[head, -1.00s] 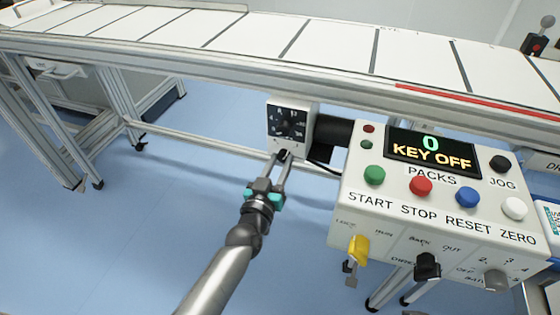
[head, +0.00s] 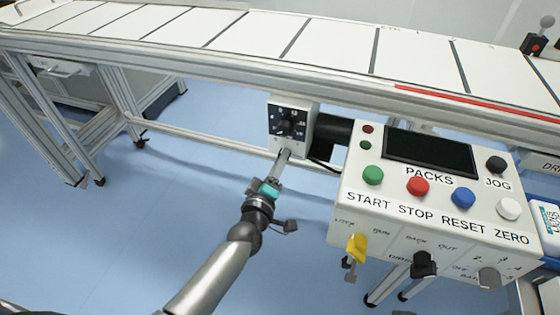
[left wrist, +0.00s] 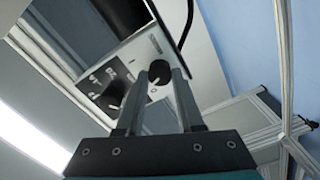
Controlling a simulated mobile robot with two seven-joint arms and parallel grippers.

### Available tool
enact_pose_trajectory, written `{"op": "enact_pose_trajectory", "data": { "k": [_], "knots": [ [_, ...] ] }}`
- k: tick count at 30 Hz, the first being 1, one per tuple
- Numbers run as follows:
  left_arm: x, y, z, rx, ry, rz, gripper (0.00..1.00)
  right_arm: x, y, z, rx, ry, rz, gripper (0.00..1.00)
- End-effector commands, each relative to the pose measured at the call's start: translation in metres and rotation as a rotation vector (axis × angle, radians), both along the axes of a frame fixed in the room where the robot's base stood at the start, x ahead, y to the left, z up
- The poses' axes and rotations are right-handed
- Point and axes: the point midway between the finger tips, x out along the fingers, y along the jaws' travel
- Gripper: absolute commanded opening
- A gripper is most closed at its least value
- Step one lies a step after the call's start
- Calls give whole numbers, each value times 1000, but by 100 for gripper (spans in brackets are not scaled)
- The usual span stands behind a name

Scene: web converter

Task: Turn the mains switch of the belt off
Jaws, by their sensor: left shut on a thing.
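The mains switch, a small black round knob (left wrist: 159,70), sits on the white drive box (head: 307,130) under the belt. My left gripper (head: 286,152) is shut on this knob, with one finger on each side of it in the left wrist view. In the head view the fingers hide the knob, and the gripper is rolled so its fingers nearly overlap. The drive box also has a black speed dial (head: 289,122) above the gripper. The display (head: 430,152) on the control panel is dark. My right gripper is not in view.
The control panel (head: 385,200) stands to the right with coloured buttons, a yellow key (head: 356,247) and black selectors along its lower face. The belt (head: 335,45) runs above the box. A frame rail (head: 205,138) lies behind; blue floor is clear to the left.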

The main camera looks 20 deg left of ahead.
Motion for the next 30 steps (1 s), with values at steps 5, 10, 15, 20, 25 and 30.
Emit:
{"op": "enact_pose_trajectory", "data": {
  "k": [5,10,15,20,25,30],
  "knots": [
    [0,0,-1,-158,7,0,0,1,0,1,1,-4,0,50],
    [0,0,-1,-284,11,0,0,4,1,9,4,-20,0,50],
    [0,0,-2,-378,14,-1,0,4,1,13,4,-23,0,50],
    [0,0,-2,-433,16,-1,0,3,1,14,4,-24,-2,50],
    [0,0,-2,-463,17,-1,0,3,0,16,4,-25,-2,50],
    [0,0,-1,-472,17,-1,0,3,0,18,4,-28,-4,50]
  ]
}}
